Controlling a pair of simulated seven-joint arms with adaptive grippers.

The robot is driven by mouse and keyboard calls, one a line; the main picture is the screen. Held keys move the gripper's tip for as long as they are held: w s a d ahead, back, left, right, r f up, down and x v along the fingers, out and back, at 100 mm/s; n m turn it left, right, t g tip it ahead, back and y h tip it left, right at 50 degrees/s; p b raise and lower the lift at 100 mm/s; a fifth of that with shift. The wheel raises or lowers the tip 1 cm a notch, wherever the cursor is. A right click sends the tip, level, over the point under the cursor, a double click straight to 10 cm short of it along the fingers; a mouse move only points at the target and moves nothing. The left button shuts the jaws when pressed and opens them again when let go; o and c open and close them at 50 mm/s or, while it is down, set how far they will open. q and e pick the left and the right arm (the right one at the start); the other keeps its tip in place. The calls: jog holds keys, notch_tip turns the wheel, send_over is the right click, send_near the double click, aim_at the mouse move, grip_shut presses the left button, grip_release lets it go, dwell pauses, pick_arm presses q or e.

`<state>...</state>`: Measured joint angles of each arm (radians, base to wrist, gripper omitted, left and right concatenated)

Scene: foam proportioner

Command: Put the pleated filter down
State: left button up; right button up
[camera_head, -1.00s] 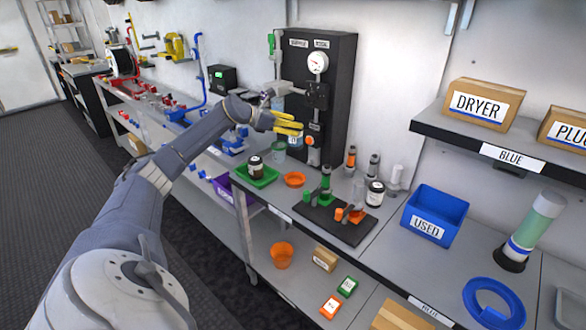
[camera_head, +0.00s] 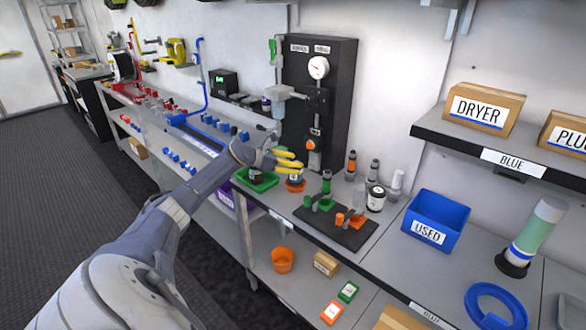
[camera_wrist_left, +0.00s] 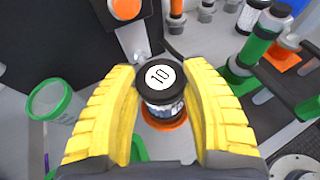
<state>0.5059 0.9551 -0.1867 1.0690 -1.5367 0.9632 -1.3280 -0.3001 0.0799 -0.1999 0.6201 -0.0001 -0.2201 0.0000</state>
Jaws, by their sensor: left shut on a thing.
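An orange dish (camera_wrist_left: 168,124) shows directly beneath the filter. The dish also shows below the fingers in the head view (camera_head: 297,187). I cannot tell whether the filter's bottom touches the dish. My right gripper is not in view.
A green tray (camera_head: 262,184) lies left of the orange dish. A black panel with a gauge (camera_head: 318,67) stands behind. A dark board with green and orange fittings (camera_head: 335,226) and a black-lidded jar (camera_head: 376,198) are to the right. A blue "USED" bin (camera_head: 436,220) stands farther right.

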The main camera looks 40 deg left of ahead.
pick_arm(q)
jog(key=shift+f, duration=0.9)
jog(key=shift+f, duration=0.25)
jog(key=o, duration=1.2)
jog(key=shift+s+a+r, duration=0.1)
jog(key=shift+r, duration=0.2)
jog(key=v, duration=1.1)
jog(key=shift+s+a+r, duration=0.1)
jog(key=shift+s+r, duration=0.05)
jog(key=shift+s, duration=0.1)
